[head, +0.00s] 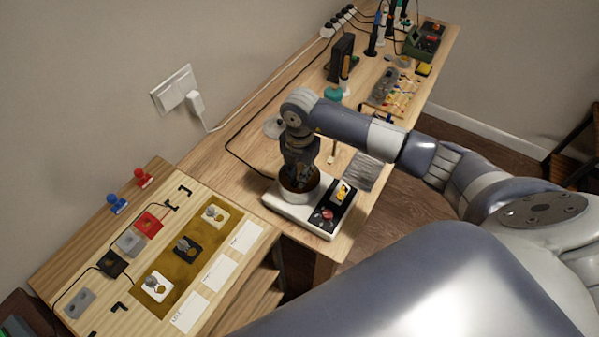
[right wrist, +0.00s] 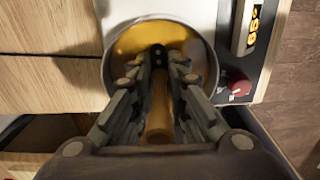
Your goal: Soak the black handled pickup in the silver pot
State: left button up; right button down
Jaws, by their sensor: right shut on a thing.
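The silver pot (head: 300,199) stands on a white hot plate (head: 308,220) at the corner of the bench. The right wrist view shows its round rim (right wrist: 213,62) and amber contents (right wrist: 130,42). My right gripper (head: 300,181) points down into the pot, its fingers closed around a slim piece with a dark end (right wrist: 157,54) and an amber-brown length. Most of the held piece is hidden, so I cannot tell whether it touches the contents. A black pickup-like piece (head: 186,248) lies on the brown mat. My left gripper is out of view.
The hot plate has a lit orange display (head: 344,191) and a red knob (right wrist: 238,86). Two white pickup-like pieces lie on the brown mat (head: 184,268) on the left board. Tools and electronics crowd the far bench. A grey brush-like item (head: 366,172) is right of the pot.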

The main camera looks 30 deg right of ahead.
jog(key=shift+f+b, duration=0.7)
jog(key=shift+f, duration=0.35)
dwell(7.0)
